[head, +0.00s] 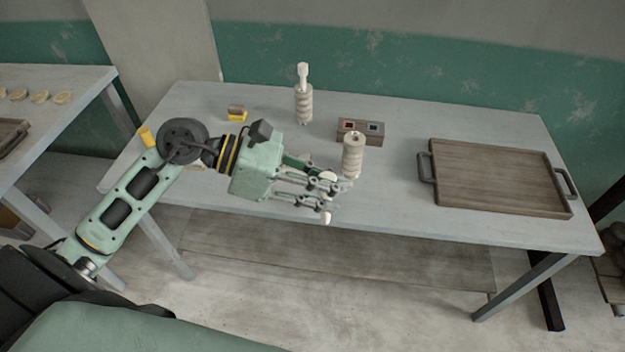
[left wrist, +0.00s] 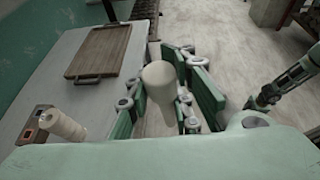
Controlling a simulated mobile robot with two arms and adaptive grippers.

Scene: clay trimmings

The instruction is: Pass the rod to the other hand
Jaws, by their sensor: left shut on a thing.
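My left gripper (head: 327,198) is shut on a pale cream rod (head: 327,178) near the front edge of the table, left of the middle. The rod's rounded end shows above the fingers and a pale end shows below them, so it stands about upright.
A ribbed beige cylinder (head: 352,158) stands just behind the left gripper. A ribbed piece with a white top (head: 303,103) stands further back. A small block with red and grey squares (head: 350,135) lies behind. A wooden tray (head: 434,150) occupies the right; free table lies between.

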